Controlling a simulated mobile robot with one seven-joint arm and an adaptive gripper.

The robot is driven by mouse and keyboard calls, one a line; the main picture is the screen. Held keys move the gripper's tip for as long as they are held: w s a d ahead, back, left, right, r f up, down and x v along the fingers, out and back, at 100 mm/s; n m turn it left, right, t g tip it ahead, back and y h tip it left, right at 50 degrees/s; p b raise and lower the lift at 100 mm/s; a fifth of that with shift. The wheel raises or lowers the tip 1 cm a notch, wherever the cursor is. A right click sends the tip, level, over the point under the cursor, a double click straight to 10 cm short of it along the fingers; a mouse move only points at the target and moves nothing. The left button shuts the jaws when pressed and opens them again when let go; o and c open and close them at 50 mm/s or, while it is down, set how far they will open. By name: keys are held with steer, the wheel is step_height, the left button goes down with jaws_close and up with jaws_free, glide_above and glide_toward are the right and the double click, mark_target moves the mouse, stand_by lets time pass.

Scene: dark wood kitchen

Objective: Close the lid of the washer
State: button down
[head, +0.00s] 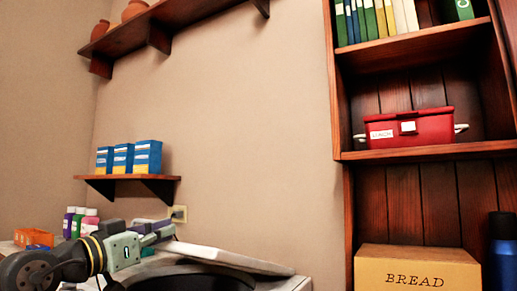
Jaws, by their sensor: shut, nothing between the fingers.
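The washer (297,284) is at the bottom of the head view, cut off by the lower edge. Its pale grey lid (228,259) shows as a thin slab seen nearly edge-on, sloping down to the right. A dark rounded area (190,280), which looks like the washer's opening, shows in front of and below the lid. My gripper (160,231) is at the lower left, shut and empty, with its tip near the lid's left end. I cannot tell whether it touches the lid.
Bottles (80,222) and an orange bin (33,237) stand left, behind my arm. A small shelf (130,178) with blue boxes (123,158) hangs above. A tall wooden shelf unit (341,90) with a bread box (417,270) stands right. Open space lies above the lid.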

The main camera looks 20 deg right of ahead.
mark_target(167, 249)
steer(key=shift+s+a+f+b, duration=0.2)
steer(key=shift+f+b, duration=0.1)
steer(key=shift+f, duration=0.4)
steer(key=shift+s+a+f+b, duration=0.2)
steer(key=shift+f+b, duration=0.05)
steer(key=shift+f, duration=0.45)
steer(key=shift+s+a+f+b, duration=0.2)
steer(key=shift+f+b, duration=0.1)
steer(key=shift+f, duration=0.4)
